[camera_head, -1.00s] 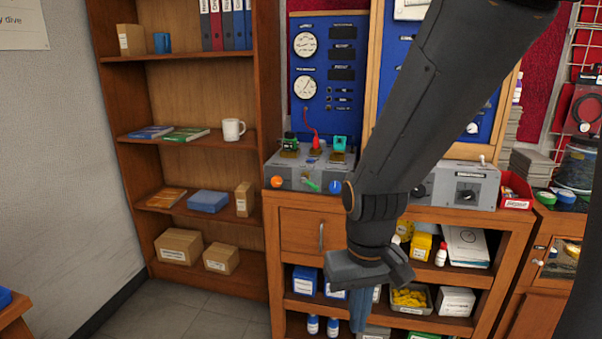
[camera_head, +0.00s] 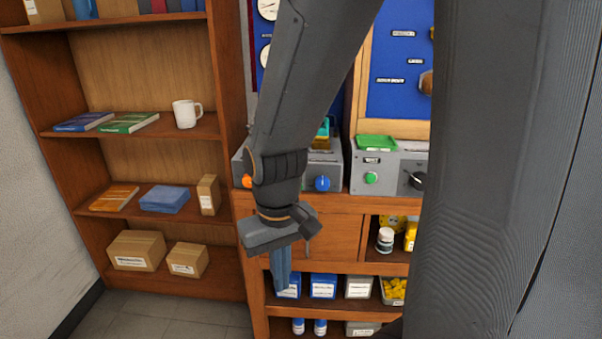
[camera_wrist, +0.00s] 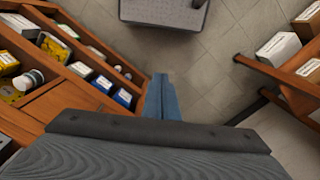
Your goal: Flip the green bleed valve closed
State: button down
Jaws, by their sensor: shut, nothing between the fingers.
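The grey testbench box (camera_head: 333,170) stands on the wooden cabinet, largely behind my arm. An orange knob (camera_head: 247,181) and a blue knob (camera_head: 322,184) show on its front, and a teal part (camera_head: 322,128) shows on top. The green bleed valve is not visible now; my arm covers the area of the box where green parts showed earlier. My gripper (camera_head: 281,285) points down in front of the cabinet, below the box and apart from it. Its blue fingers, also in the wrist view (camera_wrist: 162,100), are together and empty.
A second grey box (camera_head: 400,182) with a green button and black knob stands to the right. The open cabinet shelf (camera_head: 345,312) holds small boxes and bottles. A bookcase (camera_head: 225,130) is at left. The wrist view shows open tiled floor (camera_wrist: 205,85).

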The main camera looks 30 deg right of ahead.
jog(key=w+d+r+m+t+y+p, duration=0.2)
jog(key=w+d+r+m+t+p, duration=0.1)
jog(key=w+d+r, duration=0.4)
jog(key=w+d+r+m+t+y+p, duration=0.2)
jog(key=w+d+r, duration=0.6)
jog(key=d, duration=0.8)
notch_tip(320, 180, up, 3)
jog(key=m+t+p, duration=0.1)
jog(key=m+p, duration=0.1)
jog(key=shift+m+p, duration=0.3)
jog(key=shift+p, duration=0.1)
jog(key=shift+w+a, duration=0.1)
jog(key=shift+w, duration=0.05)
jog(key=p+x, duration=0.3)
jog(key=x, duration=1)
jog(key=shift+w+a+f, duration=0.1)
jog(key=shift+a+f, duration=0.2)
jog(key=shift+a, duration=0.05)
